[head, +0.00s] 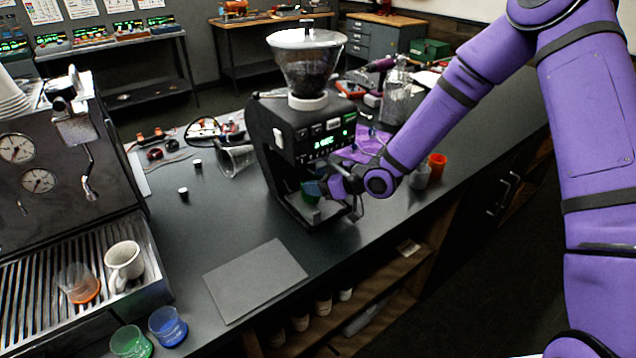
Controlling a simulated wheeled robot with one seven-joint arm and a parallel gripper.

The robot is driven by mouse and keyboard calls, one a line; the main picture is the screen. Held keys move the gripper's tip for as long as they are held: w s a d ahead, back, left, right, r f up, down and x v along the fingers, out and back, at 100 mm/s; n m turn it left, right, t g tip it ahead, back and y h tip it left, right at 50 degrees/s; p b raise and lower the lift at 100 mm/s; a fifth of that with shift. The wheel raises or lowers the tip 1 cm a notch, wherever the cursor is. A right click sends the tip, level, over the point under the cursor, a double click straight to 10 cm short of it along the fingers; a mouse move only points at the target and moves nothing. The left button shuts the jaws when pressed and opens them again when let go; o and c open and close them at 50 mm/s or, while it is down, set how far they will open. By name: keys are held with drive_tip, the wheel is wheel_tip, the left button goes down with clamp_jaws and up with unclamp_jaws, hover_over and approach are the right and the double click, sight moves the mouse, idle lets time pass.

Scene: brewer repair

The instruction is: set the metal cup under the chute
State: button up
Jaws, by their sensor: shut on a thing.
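The black coffee grinder (300,145) stands on the dark counter, with a clear hopper of beans on top and a lit green display. Its chute area is the recess under the display. My gripper (334,191) reaches into this recess from the right and is shut on a small cup (310,190). The cup shows as a dark blue-green patch inside the recess, partly hidden by the gripper; I cannot tell its metal finish. It appears above the grinder's base (308,212); whether it touches the base is unclear.
A grey mat (255,280) lies in front of the grinder. An espresso machine (70,200) with a white mug (123,265) stands at left. Green and blue glasses (168,326) stand at the front edge. An orange cup (437,165) stands right of the gripper.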

drive_tip(key=shift+d+f, duration=0.15)
drive_tip(key=shift+f, duration=0.15)
drive_tip(key=o, duration=0.9)
drive_tip(key=shift+d+r, duration=0.15)
drive_tip(key=v, duration=1.1)
drive_tip(key=shift+s+d+r, duration=0.1)
drive_tip(key=shift+s+d, duration=0.1)
